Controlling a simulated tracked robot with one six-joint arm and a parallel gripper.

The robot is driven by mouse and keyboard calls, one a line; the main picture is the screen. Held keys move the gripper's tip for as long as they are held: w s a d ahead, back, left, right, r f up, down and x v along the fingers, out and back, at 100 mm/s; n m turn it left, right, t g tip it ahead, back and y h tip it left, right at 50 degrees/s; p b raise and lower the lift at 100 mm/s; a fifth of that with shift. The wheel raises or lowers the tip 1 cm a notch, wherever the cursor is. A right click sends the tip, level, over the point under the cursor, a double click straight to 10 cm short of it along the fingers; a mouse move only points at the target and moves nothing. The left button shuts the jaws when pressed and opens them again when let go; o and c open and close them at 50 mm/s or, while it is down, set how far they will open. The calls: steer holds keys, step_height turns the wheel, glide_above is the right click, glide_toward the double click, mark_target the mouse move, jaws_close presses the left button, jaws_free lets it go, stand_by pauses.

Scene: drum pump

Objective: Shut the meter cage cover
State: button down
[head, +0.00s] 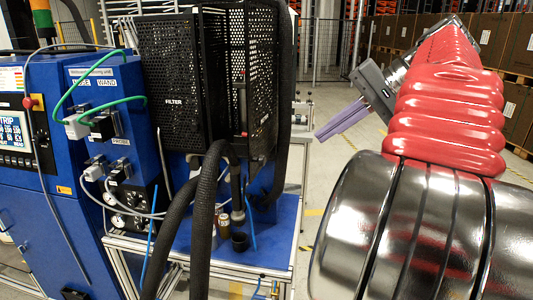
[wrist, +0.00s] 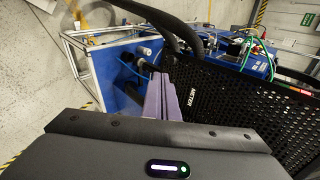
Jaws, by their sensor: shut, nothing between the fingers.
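The black perforated panel lettered METER (wrist: 225,95) fills the right middle of the wrist view, so I take it as the meter cage cover. In the head view, a black perforated panel (head: 253,65) stands beside the one lettered FILTER (head: 172,80); no METER lettering shows there. I cannot tell how far the cover stands open. My gripper (head: 322,134) is shut and empty, with purple fingers pointing left, right of the cage and apart from it. In the wrist view my gripper (wrist: 160,82) lies just left of the METER panel; contact cannot be judged.
Thick black hoses (head: 200,215) run in front of the cage. A blue bench top (head: 270,235) holds small cups. A blue control cabinet (head: 75,215) with cables stands at left. Open floor (head: 320,190) lies between the bench and my arm.

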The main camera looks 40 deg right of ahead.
glide_toward(264, 163)
step_height(264, 163, down, 4)
steer(key=w, duration=0.2)
steer(key=shift+w+a+r, duration=0.1)
steer(key=shift+w+a, duration=0.65)
steer(key=shift+w, duration=0.05)
steer(key=shift+a, duration=0.15)
stand_by(0.4)
